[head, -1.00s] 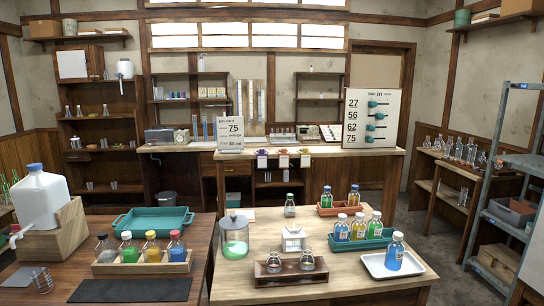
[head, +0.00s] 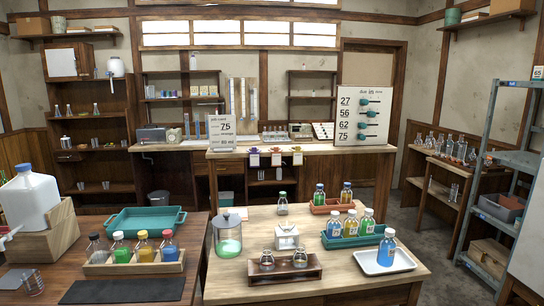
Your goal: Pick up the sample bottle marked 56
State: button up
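My gripper is not in view. Several small labelled bottles stand on the near table (head: 330,282); their numbers are too small to read, so I cannot tell which is marked 56. A teal tray (head: 352,242) holds a blue bottle (head: 334,227), a yellow bottle (head: 350,225) and a green bottle (head: 367,222). Behind it, a red-brown tray (head: 332,208) holds two bottles, one green-capped (head: 319,195) and one blue-capped (head: 346,193). A green-capped bottle (head: 283,204) stands alone.
A wooden rack with two small flasks (head: 285,274), a lidded jar (head: 227,237) and a small white box (head: 287,238) share the table. A left table carries a bottle rack (head: 133,266) and white jug (head: 31,205). A board (head: 364,117) reads 27, 56, 62, 75. Floor (head: 415,232) shows at right.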

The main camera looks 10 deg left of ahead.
aim_at(386, 248)
jog(key=i+l+u, duration=0.1)
jog(key=l+u, duration=0.15)
jog(key=l, duration=0.6)
jog(key=l+u, duration=0.25)
jog(key=l, duration=0.55)
